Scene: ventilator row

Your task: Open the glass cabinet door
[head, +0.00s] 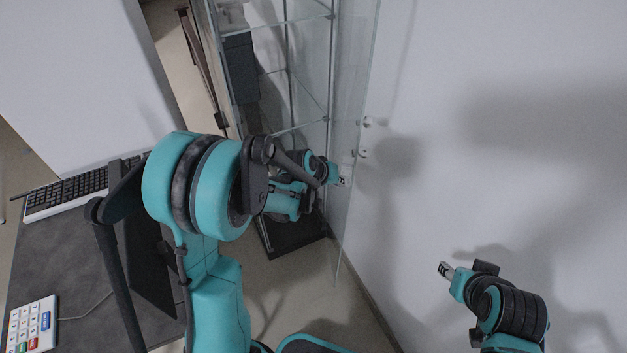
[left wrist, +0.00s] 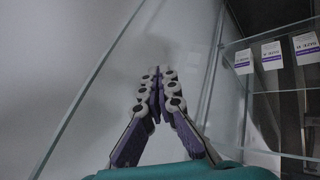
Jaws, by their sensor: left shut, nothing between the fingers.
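The glass cabinet (head: 275,72) stands at the top middle of the head view. Its clear door (head: 354,75) appears to stand swung out at an angle, toward the white wall. Two small round handle knobs (head: 368,122) show near the door's right edge. My left gripper (head: 342,176) is at the door, below the knobs; whether it touches the glass I cannot tell. In the left wrist view its fingers (left wrist: 160,92) are closed together and empty, with a glass pane (left wrist: 165,40) beyond them. My right gripper (head: 445,270) is low at the right, away from the cabinet; its finger opening is unclear.
A dark desk (head: 75,255) at the left holds a keyboard (head: 68,192) and a keypad (head: 32,325). A white wall (head: 520,120) fills the right side. In the left wrist view, labelled shelves (left wrist: 272,56) stand to the right. Some floor (head: 300,290) is clear below the cabinet.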

